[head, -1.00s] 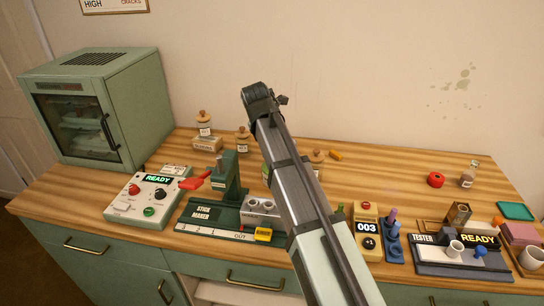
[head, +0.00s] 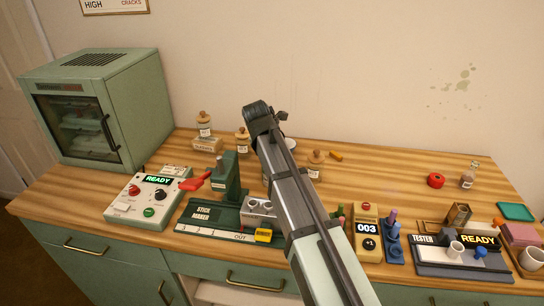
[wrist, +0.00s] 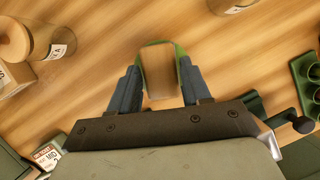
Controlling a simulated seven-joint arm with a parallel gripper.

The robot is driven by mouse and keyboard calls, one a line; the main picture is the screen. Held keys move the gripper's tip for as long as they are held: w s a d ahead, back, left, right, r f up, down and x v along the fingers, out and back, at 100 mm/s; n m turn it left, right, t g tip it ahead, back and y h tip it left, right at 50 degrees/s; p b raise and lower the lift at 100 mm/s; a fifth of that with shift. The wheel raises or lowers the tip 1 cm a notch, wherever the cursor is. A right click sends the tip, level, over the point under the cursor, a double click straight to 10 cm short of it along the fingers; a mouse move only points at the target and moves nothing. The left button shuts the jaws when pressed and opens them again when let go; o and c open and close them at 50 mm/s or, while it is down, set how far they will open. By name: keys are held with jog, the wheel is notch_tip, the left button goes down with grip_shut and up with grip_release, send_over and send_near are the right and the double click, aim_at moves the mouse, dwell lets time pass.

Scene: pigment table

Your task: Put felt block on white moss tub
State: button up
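A wood-brown block with green along its edges, which looks like the felt block (wrist: 158,70), sits between the two blue-grey fingers of my gripper (wrist: 159,82) in the wrist view. The fingers lie against both its sides. In the head view my arm hides the gripper and the block. A pale round thing (head: 290,143), partly behind my arm, may be the white moss tub; I cannot read any label on it.
Cork-topped jars stand left (head: 242,140) and right (head: 316,161) of my arm. The stick maker (head: 222,195) is at the front left, the counter box (head: 366,232) and tester (head: 455,258) at the right.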

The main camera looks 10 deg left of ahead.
jog(key=shift+o, duration=1.4)
jog(key=v, duration=1.2)
jog(key=shift+r, duration=0.15)
jog(key=shift+w, duration=0.1)
